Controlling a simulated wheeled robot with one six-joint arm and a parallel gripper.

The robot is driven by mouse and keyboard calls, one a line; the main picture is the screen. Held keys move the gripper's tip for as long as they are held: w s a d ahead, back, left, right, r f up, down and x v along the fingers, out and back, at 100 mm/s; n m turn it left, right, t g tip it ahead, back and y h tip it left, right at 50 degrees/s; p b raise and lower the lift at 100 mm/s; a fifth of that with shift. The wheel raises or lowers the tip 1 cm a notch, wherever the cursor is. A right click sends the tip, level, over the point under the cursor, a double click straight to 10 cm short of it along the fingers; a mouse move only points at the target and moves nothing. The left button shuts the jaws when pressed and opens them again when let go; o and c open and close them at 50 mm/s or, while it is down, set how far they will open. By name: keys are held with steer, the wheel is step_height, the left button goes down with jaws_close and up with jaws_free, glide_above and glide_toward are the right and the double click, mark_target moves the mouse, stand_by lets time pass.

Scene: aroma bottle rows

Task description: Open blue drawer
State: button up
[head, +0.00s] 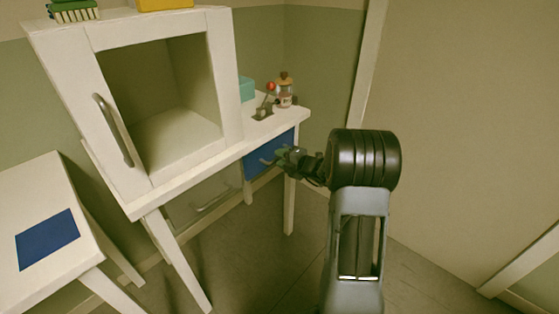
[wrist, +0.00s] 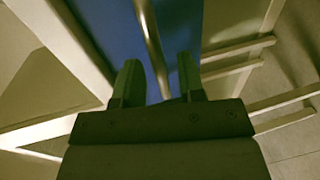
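The blue drawer (head: 255,165) is at the right end of the white desk in the head view, its front looking flush with the desk. Its blue front also fills the upper middle of the wrist view (wrist: 110,30). A metal bar handle (wrist: 152,40) runs across that front and down between my fingers. My gripper (head: 280,155) is at the drawer front in the head view. In the wrist view my gripper (wrist: 160,82) has its two fingers apart, one on each side of the handle, with gaps showing. The fingertips partly hide the drawer front.
A jar (head: 285,92), a teal box (head: 246,89) and a small red-topped item (head: 270,87) stand above the drawer. A low table (head: 20,190) is at left. Floor at right is clear.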

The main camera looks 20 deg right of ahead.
steer(key=shift+x, duration=0.8)
steer(key=shift+c, duration=0.3)
jaws_close()
